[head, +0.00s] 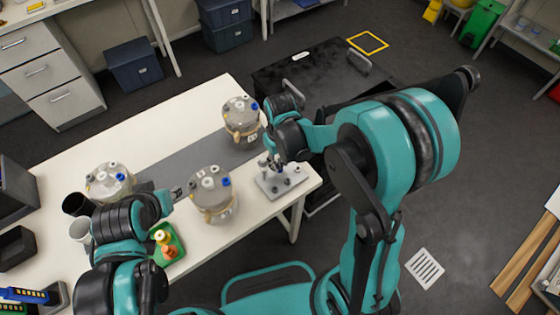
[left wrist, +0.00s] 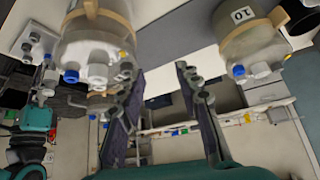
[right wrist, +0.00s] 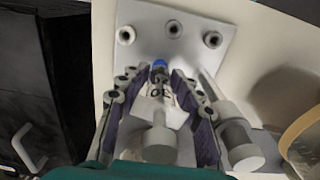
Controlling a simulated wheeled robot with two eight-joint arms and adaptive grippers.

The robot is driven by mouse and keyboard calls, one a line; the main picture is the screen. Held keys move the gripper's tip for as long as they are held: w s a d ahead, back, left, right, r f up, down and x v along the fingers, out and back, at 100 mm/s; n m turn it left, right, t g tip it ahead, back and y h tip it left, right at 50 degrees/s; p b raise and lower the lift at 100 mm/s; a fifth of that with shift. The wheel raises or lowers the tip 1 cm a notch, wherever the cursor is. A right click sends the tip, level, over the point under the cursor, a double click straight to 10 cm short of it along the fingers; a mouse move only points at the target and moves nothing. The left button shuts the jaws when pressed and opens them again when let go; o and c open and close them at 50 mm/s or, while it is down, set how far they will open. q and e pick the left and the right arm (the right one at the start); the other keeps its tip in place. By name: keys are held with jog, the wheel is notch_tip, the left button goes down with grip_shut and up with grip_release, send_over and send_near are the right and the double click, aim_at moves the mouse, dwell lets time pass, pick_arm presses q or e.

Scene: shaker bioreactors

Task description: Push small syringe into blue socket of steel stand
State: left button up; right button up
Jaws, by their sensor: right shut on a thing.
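The steel stand (head: 284,182), a pale plate with short posts, sits near the table's right end. In the right wrist view the plate (right wrist: 150,25) shows several round sockets along its far side. My right gripper (head: 268,162) is over the stand. Its fingers (right wrist: 158,88) are shut on the small syringe (right wrist: 158,143), whose pale round end faces the camera. A blue part (right wrist: 160,64) shows just beyond the fingertips, in line with the syringe; how deep the syringe sits there is hidden. My left gripper (head: 178,192) is open and empty beside a vessel; its fingers (left wrist: 155,85) stand apart.
A larger syringe-like cylinder (right wrist: 236,142) stands close right of my right fingers. Round vessels stand on the table: one behind the stand (head: 240,118), one left of it (head: 212,190), another further left (head: 108,182). A green tray with bottles (head: 168,246) is at the front.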

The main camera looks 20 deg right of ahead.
jog(key=shift+f+b, duration=0.35)
jog(key=o, duration=1.3)
jog(key=shift+r, duration=0.15)
